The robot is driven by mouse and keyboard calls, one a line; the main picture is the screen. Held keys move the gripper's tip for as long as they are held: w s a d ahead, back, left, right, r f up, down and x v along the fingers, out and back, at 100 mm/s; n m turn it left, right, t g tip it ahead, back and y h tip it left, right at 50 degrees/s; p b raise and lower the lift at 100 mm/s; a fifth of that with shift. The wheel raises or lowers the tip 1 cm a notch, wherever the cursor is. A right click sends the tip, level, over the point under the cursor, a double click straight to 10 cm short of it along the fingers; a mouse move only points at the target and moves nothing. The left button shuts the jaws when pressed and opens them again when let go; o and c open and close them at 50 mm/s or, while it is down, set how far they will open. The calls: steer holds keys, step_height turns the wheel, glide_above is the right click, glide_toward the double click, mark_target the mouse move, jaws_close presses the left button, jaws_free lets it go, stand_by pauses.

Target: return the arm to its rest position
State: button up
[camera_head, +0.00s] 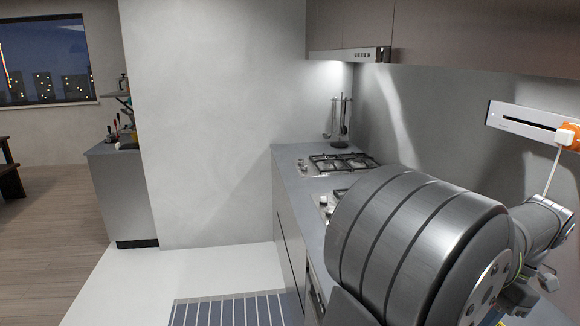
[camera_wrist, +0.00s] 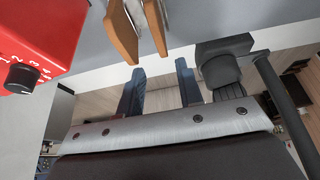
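My arm fills the lower right of the head view, with a large ribbed grey metal part of it in front of the counter. My gripper is not clearly visible there. In the wrist view my gripper (camera_wrist: 159,78) shows two blue-grey fingers standing well apart. I see nothing held between them; wood floor shows in the gap. Whether the arm is at its rest position cannot be told from these frames.
In the wrist view a red appliance (camera_wrist: 38,35) with a black knob is at upper left. Two wooden slabs (camera_wrist: 122,32) are beyond the fingers. The grey counter (camera_head: 290,180) carries a gas hob (camera_head: 342,162) and a utensil stand (camera_head: 343,120). A striped runner (camera_head: 225,312) lies on the floor.

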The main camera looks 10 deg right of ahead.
steer(key=x, duration=0.9)
steer(key=r, duration=0.4)
steer(key=shift+s+r, duration=0.2)
steer(key=shift+r, duration=0.1)
steer(key=s+r, duration=0.7)
steer(key=s, duration=0.5)
steer(key=w+d+r+m+t+h, duration=0.2)
steer(key=w+d+m, duration=0.4)
steer(key=m, duration=0.5)
steer(key=w+d+r+m+t+h, duration=0.2)
steer(key=w+d+r+m+h, duration=0.2)
steer(key=w+d+m, duration=0.3)
steer(key=shift+w+d+r+m, duration=0.15)
steer(key=shift+w+r+m, duration=0.7)
steer(key=shift+w+m, duration=1.35)
steer(key=shift+s, duration=0.1)
